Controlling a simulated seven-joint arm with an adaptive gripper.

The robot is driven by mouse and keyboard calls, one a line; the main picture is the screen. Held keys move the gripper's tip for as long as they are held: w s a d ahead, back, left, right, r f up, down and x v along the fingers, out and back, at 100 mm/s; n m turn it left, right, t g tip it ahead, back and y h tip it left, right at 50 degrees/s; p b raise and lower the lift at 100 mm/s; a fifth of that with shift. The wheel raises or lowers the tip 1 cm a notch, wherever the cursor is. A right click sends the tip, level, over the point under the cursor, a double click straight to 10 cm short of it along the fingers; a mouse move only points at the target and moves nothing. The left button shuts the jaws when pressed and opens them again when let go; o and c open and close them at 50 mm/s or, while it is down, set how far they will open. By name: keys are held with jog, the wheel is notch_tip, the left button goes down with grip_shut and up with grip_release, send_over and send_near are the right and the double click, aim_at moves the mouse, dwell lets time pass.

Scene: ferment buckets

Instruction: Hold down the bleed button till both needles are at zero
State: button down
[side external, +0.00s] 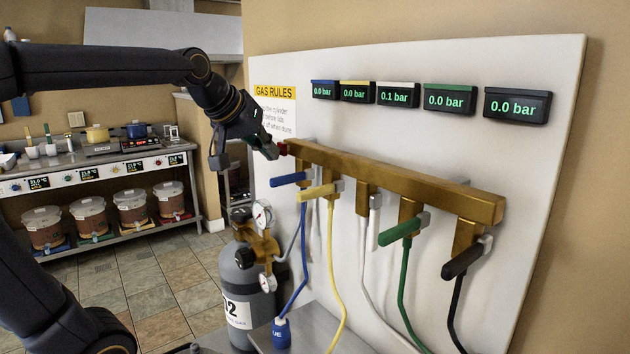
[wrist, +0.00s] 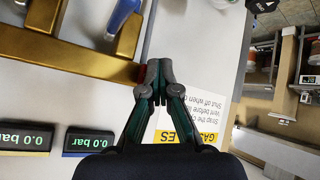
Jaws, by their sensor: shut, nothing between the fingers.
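The red bleed button (side external: 283,149) is at the left end of the brass manifold (side external: 400,180). It also shows as a small red patch in the wrist view (wrist: 142,73), partly hidden by my fingers. My gripper (side external: 272,152) is shut and empty, its fingertips (wrist: 153,68) right at the button; I cannot tell whether they touch or press it. Two round gauges, an upper one (side external: 262,214) and a lower one (side external: 267,283), sit on the regulator of the grey cylinder (side external: 247,285). Their needles are too small to read.
Blue (side external: 288,179), yellow (side external: 316,192), green (side external: 401,229) and black (side external: 461,261) valve handles stick out from the manifold, with hoses hanging below. Of the wall displays, the middle one (side external: 398,95) reads 0.1 bar; the others read 0.0 bar. A gas rules sign (side external: 274,105) is behind my gripper.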

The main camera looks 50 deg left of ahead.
jog(key=shift+s, duration=0.75)
jog(key=shift+s, duration=2.55)
jog(key=s+d+f+m+g+h, duration=0.1)
jog(key=s+d+f+m, duration=0.2)
jog(key=d+f, duration=0.3)
jog(key=s+d+f+m+g+h, duration=0.2)
jog(key=s+d+f+m, duration=0.2)
jog(key=f, duration=0.5)
jog(key=shift+d+m, duration=0.3)
jog(key=shift+d, duration=0.8)
jog(key=shift+r, duration=0.1)
